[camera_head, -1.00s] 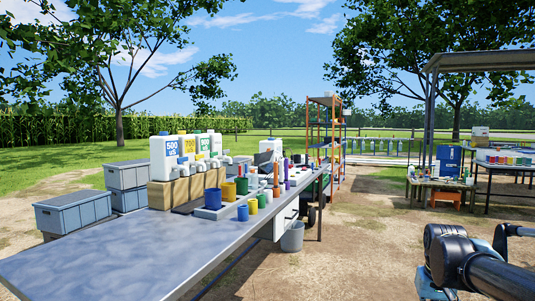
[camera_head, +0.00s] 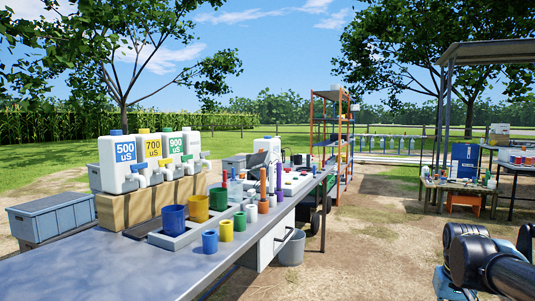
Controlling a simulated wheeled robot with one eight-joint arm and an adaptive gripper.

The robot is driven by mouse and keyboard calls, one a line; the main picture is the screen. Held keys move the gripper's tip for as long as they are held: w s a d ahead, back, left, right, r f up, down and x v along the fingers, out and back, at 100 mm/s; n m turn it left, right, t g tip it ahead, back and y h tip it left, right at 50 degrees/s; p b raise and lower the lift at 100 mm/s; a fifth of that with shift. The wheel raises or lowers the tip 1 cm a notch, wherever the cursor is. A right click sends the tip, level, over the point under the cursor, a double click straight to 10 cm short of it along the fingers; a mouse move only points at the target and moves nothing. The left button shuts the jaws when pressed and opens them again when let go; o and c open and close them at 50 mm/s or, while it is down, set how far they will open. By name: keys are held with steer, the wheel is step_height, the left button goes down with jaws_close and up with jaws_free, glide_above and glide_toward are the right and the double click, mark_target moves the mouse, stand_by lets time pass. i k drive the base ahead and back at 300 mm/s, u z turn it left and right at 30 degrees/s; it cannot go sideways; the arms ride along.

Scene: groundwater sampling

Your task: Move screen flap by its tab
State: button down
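No screen flap or tab can be made out in the head view. A small grey box-like item (camera_head: 234,163) stands far along the metal table (camera_head: 110,268), too small to identify. Part of my arm shows at the lower right, over the dirt ground and apart from the table. My gripper is not visible, so its fingers and anything in them are hidden.
On the table, white jugs (camera_head: 118,160) stand on a cardboard-coloured block (camera_head: 140,204). Coloured cups (camera_head: 173,219) sit in and beside a tray. A grey bin (camera_head: 291,248) stands by the table. An orange shelf rack (camera_head: 330,135) is behind. Dirt ground right of the table is open.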

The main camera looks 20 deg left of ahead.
mark_target(256, 159)
steer(key=i, duration=0.9)
steer(key=u, duration=1.35)
steer(key=k, duration=0.6)
steer(key=z, duration=0.45)
steer(key=i, duration=1.8)
steer(key=u, duration=0.25)
